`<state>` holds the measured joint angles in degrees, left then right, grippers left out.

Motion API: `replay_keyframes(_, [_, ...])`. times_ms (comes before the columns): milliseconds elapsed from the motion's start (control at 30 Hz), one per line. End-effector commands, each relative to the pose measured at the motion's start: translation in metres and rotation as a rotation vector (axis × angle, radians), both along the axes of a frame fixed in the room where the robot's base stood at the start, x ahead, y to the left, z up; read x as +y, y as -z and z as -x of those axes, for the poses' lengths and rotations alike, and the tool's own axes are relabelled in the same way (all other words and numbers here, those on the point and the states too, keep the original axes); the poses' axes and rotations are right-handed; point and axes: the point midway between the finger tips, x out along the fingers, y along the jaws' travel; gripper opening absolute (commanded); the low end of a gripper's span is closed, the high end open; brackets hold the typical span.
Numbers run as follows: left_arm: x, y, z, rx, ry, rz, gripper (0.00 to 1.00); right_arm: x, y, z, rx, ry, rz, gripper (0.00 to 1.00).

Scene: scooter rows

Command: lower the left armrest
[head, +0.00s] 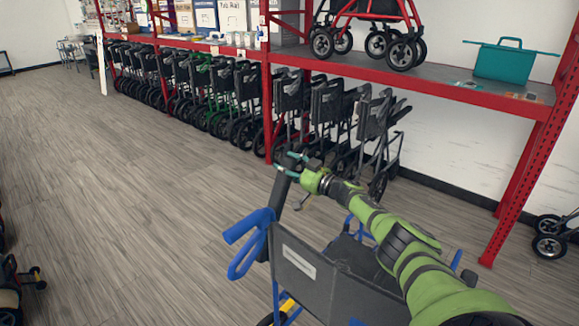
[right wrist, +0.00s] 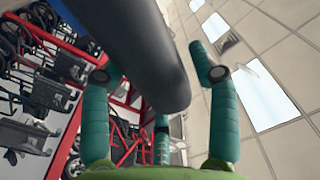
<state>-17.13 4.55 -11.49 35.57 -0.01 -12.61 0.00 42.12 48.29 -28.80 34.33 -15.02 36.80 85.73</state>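The wheelchair (head: 318,281) has a blue frame and a black backrest with a pale label; it stands at the bottom centre of the head view. Its left armrest (head: 280,192) is a dark padded bar that stands nearly upright, raised, beside the backrest. My right gripper (head: 292,162) is at the bar's upper end. In the right wrist view the dark bar (right wrist: 145,50) passes between the teal fingers (right wrist: 160,100), which are spread, with a gap showing on the right. Whether any finger touches it is unclear. My left gripper is out of view.
Folded wheelchairs (head: 325,105) stand in a row under a red shelf rack (head: 430,80). A walker (head: 372,22) and a teal bag (head: 502,62) sit on the shelf. A scooter (head: 14,285) is at the lower left. The wooden floor (head: 125,190) is clear at left.

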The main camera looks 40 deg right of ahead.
Motion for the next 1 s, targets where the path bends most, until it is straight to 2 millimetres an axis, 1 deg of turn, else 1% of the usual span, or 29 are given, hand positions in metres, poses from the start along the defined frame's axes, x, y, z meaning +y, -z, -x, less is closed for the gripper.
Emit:
replay_keyframes(33, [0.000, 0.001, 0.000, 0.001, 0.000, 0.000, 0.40, 0.005, 0.013, 0.001, 0.020, -0.009, 0.003, 0.78])
replay_keyframes(667, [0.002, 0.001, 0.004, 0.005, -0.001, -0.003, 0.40, 0.001, 0.007, 0.003, 0.012, -0.001, 0.005, 0.78])
replay_keyframes(833, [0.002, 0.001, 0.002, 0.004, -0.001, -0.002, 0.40, -0.001, 0.008, 0.014, 0.012, -0.001, 0.006, 0.78])
replay_keyframes(1000, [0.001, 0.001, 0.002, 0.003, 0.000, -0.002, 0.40, -0.004, 0.009, 0.034, 0.016, -0.001, 0.006, 0.78])
